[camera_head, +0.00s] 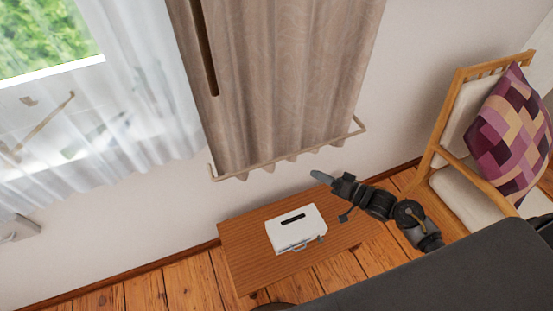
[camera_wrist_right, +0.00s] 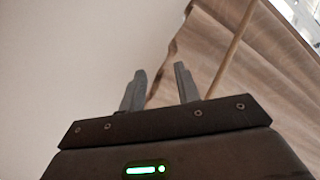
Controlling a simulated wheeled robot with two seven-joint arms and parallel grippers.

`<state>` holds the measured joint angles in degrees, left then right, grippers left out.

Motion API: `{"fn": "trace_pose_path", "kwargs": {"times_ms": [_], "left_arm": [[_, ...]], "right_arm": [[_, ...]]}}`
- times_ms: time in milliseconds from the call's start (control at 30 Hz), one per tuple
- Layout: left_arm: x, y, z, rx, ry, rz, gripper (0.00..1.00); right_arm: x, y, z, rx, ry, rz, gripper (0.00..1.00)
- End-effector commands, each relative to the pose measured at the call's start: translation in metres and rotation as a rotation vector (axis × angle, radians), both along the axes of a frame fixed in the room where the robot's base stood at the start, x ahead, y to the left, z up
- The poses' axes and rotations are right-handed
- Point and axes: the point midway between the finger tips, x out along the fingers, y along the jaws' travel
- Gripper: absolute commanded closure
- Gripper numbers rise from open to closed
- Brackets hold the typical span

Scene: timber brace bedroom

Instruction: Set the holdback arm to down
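The holdback arm (camera_head: 290,156) is a thin tan bar with short bent ends. It runs slantwise across the front of the beige curtain (camera_head: 285,90) close to its bottom hem. My right gripper (camera_head: 321,175) is below and in front of the bar in the head view, apart from it. In the right wrist view, its two grey fingers (camera_wrist_right: 160,87) stand apart with nothing between them. The bar (camera_wrist_right: 237,45) crosses the curtain (camera_wrist_right: 210,50) up and right of the fingers there. My left gripper is not in view.
A wooden side table (camera_head: 250,268) stands below the curtain with a white box (camera_head: 297,231) on it. A wooden armchair (camera_head: 440,150) with a patchwork cushion (camera_head: 510,125) is at right. A sheer white curtain (camera_head: 150,80) hangs at left.

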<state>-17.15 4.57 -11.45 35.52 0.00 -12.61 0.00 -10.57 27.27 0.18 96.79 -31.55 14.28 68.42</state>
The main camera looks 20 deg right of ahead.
Motion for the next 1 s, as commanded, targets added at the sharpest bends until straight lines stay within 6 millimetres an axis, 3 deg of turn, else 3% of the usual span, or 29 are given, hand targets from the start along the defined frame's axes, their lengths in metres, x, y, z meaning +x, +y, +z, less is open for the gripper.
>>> {"fn": "trace_pose_path", "kwargs": {"times_ms": [33, 100, 200, 400, 667, 1000], "left_arm": [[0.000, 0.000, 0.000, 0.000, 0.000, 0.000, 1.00], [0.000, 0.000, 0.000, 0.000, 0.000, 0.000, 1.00], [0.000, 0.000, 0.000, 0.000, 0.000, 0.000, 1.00], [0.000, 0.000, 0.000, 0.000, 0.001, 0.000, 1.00], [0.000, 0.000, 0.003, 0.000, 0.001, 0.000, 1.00], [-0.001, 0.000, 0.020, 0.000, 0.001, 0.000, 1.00]], "right_arm": [[-0.007, 0.016, 0.030, 0.111, 0.007, 0.067, 0.68], [-0.019, 0.035, 0.058, 0.265, 0.055, 0.152, 0.68], [-0.032, 0.050, 0.077, 0.424, 0.144, 0.228, 0.68], [-0.035, 0.052, 0.080, 0.562, 0.256, 0.254, 0.68], [-0.029, 0.059, 0.082, 0.570, 0.265, 0.251, 0.68], [0.010, 0.106, 0.092, 0.571, 0.263, 0.250, 0.68]]}}
